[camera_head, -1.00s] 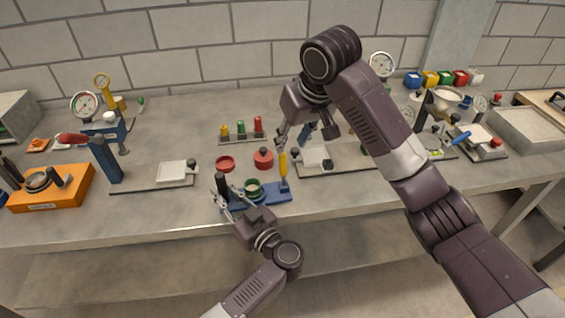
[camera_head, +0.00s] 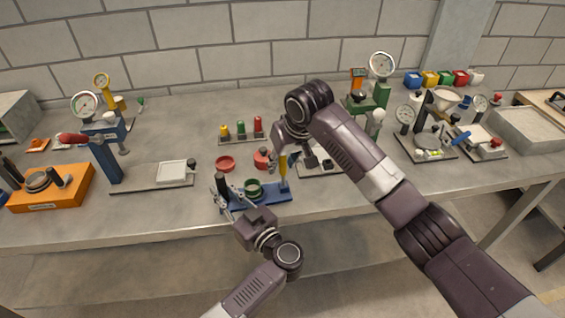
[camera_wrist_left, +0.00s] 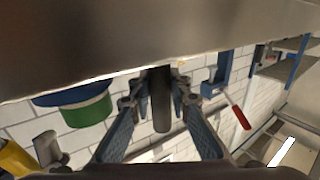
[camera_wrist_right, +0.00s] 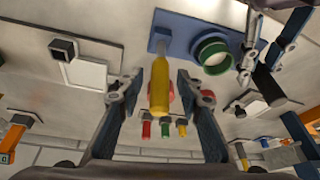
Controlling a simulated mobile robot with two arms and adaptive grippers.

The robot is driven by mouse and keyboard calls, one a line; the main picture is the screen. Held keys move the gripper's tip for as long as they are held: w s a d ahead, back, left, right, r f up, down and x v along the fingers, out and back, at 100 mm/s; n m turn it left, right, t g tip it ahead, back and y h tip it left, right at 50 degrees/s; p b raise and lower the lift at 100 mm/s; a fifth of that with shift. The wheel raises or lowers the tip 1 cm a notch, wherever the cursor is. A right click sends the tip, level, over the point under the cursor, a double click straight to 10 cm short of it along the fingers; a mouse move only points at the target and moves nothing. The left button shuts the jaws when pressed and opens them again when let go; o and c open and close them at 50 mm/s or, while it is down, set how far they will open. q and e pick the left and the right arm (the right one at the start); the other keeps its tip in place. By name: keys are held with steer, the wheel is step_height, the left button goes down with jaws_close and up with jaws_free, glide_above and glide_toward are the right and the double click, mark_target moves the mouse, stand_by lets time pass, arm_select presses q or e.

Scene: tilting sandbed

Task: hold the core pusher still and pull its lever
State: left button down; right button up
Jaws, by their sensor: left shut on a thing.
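The core pusher has a blue base (camera_head: 275,195), a green ring (camera_head: 253,187), a black post (camera_head: 221,183) and a yellow lever (camera_head: 283,166). It sits near the table's front edge. My left gripper (camera_head: 226,198) is shut on the black post, which also shows between its fingers in the left wrist view (camera_wrist_left: 160,105). My right gripper (camera_head: 276,162) is at the yellow lever. In the right wrist view the lever's yellow grip (camera_wrist_right: 159,88) stands between the open fingers (camera_wrist_right: 158,80), with gaps on both sides.
Red round parts (camera_head: 225,163) lie behind the pusher. A rack with yellow, green and red pegs (camera_head: 241,130) stands farther back. A blue press with a red handle (camera_head: 105,155) is at left. A flat plate device (camera_head: 322,170), partly hidden by my right arm, is close at right.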

mark_target(283, 173)
steer(key=shift+c, duration=0.6)
jaws_close()
steer(key=shift+s+d+f+t+y, duration=0.1)
steer(key=shift+s+d+t+y, duration=0.1)
steer(key=shift+s+t, duration=0.4)
steer(key=shift+s+d+f+t+y, duration=0.1)
steer(key=shift+s+t+y, duration=0.2)
steer(key=shift+t, duration=0.35)
steer(key=shift+s+d+f+t+y, duration=0.1)
steer(key=shift+s+d+t, duration=0.05)
steer(key=shift+s+t, duration=0.45)
steer(key=shift+s+d+f+t+y, duration=0.2)
steer(key=shift+s+t, duration=0.25)
steer(key=shift+t, duration=0.35)
steer(key=shift+s+d+f+t+y, duration=0.15)
steer(key=shift+s+t+y, duration=0.2)
steer(key=shift+t, duration=0.4)
steer(key=shift+s+f+t+y, duration=0.15)
steer(key=shift+s+t, duration=0.35)
steer(key=shift+t, duration=0.3)
steer(key=shift+o, duration=0.6)
jaws_free()
steer(key=shift+r, duration=0.1)
